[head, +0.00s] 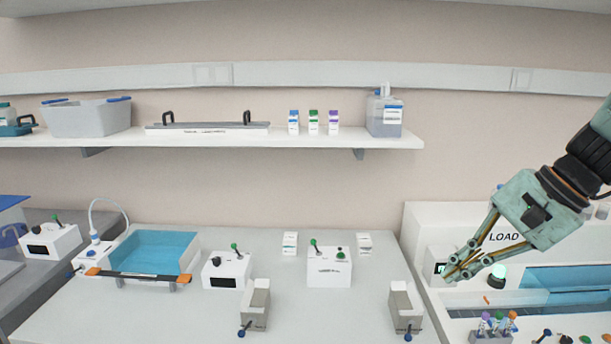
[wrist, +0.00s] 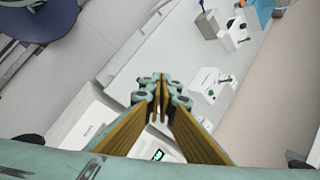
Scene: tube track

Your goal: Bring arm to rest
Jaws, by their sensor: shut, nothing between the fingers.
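My gripper (head: 455,272) is at the right in the head view, pale green with brass-coloured finger pads. It points down and left in front of the white LOAD machine (head: 423,222). Its fingers are shut with nothing between them. In the wrist view, the closed fingertips (wrist: 161,95) meet near the middle of the picture, above the gap between the bench and the machine. The fingers hide part of the machine's front in the head view.
A rack of colour-capped tubes (head: 492,328) stands below my gripper. The bench holds a blue-topped tray (head: 152,250), control boxes (head: 329,267) and two grey blocks (head: 256,303). A wall shelf (head: 220,142) carries a bin and bottles. The air left of my gripper is clear.

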